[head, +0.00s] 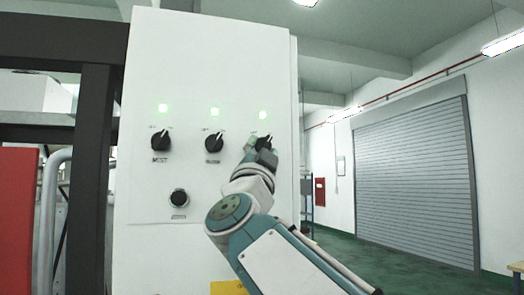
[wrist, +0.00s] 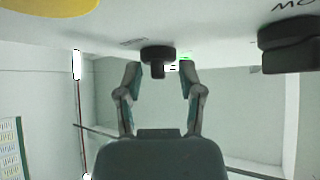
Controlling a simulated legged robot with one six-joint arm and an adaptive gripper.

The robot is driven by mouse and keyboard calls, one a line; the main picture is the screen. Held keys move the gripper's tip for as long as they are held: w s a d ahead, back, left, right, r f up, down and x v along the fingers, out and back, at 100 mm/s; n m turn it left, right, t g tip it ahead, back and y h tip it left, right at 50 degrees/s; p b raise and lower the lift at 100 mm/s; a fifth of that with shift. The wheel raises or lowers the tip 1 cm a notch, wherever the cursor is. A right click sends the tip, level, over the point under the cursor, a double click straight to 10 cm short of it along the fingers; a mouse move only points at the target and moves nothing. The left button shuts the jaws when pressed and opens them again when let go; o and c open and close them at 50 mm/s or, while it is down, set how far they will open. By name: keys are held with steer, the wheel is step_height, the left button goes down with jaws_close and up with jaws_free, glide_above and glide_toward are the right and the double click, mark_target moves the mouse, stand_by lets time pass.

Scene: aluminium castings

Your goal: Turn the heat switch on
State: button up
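A white control cabinet (head: 240,60) carries a row of black rotary switches: a left one (head: 160,141), a middle one (head: 214,142) and a right one (head: 265,138). Their labels are too small to read surely, and the right one's is hidden, so I cannot tell which is the heat switch. My gripper (head: 259,152) is at the right switch and partly covers it. In the wrist view, my gripper (wrist: 160,75) is open, its fingers apart on either side of a black switch (wrist: 157,55). I cannot tell whether they touch it.
A dark frame post (head: 90,180) and a red panel (head: 18,215) stand at left. Another black knob (wrist: 290,45) shows in the wrist view. Open floor lies right, before a shutter (head: 415,180).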

steer(key=v, duration=1.2)
steer(key=shift+f, duration=0.15)
steer(key=shift+w+a, duration=0.1)
steer(key=shift+w, duration=0.05)
steer(key=d+f+n+g+y, duration=0.2)
steer(key=f+n+g+y, duration=0.15)
steer(key=f, duration=0.45)
steer(key=s+d+f+n+g+y, duration=0.1)
steer(key=d+f+n+g+y, duration=0.15)
steer(key=f+n, duration=0.4)
steer(key=d+f+n+g+y, duration=0.15)
steer(key=f+g+y, duration=0.25)
steer(key=f, duration=0.6)
steer(key=s+d+f+g+h, duration=0.2)
steer(key=s+d+f+g, duration=0.2)
steer(key=s+f, duration=0.3)
steer(key=s+d+f+m+g+h, duration=0.1)
steer(key=s+d+f+g+h, duration=0.2)
steer(key=f, duration=1)
steer(key=s+d+g, duration=0.2)
steer(key=s+d, duration=0.2)
steer(key=s, duration=0.1)
steer(key=shift+f, duration=0.15)
